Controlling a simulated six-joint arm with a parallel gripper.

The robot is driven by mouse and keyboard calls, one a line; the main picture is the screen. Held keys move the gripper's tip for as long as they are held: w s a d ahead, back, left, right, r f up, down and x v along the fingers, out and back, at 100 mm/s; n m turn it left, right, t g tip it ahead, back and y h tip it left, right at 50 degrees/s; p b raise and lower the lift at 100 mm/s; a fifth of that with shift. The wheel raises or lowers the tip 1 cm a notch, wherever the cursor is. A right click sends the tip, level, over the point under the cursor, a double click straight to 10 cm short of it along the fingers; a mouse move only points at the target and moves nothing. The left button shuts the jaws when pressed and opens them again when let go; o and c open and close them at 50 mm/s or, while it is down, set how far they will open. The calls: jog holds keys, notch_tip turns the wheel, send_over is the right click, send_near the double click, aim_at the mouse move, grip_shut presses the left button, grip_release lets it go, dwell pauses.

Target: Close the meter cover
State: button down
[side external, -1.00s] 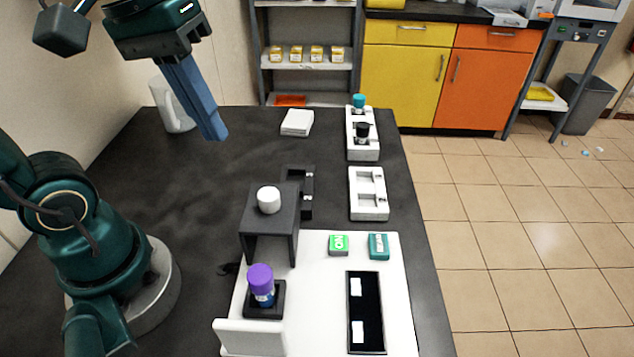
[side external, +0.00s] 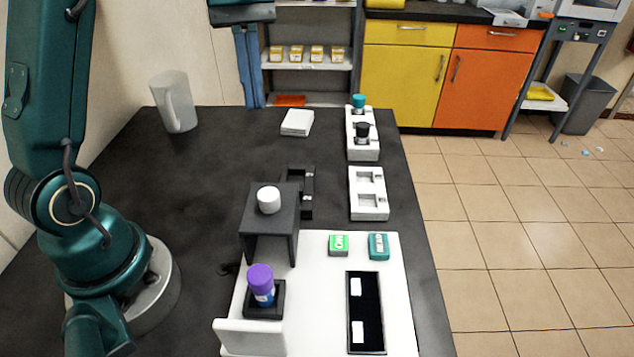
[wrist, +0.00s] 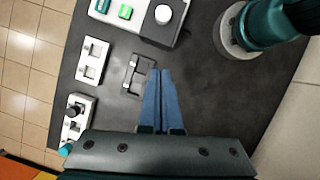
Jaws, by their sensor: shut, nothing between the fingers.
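No part is plainly marked as the meter cover. A white upright panel (side external: 250,338) stands at the near left edge of a white base (side external: 317,292); I cannot tell whether it is the cover. The base carries a long black recess (side external: 366,312) holding two white pieces, plus a green block (side external: 339,244) and a teal block (side external: 378,246) that show small displays or labels. My gripper (side external: 256,105) has long blue fingers, shut and empty, above the far part of the table. In the wrist view the fingers (wrist: 160,72) point toward the black bracket (wrist: 138,75).
A dark stand (side external: 270,222) with a white cap and a purple-capped vial (side external: 261,285) rise from the base area. White racks (side external: 368,194) line the right edge. The table's left middle is clear.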

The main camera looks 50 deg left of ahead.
aim_at(272, 219)
jog(key=shift+s+d+f, duration=0.6)
jog(key=shift+d+f, duration=0.45)
jog(key=shift+f, duration=0.3)
jog(key=shift+s+d+f, duration=0.65)
jog(key=shift+d+f, duration=0.45)
jog(key=shift+f, duration=0.3)
jog(key=shift+s+d+f, duration=0.6)
jog(key=shift+d+f, duration=0.45)
jog(key=shift+f, duration=0.3)
jog(key=shift+s+d, duration=0.2)
jog(key=s+d, duration=0.7)
jog(key=shift+s+d, duration=0.3)
jog(key=shift+s, duration=0.05)
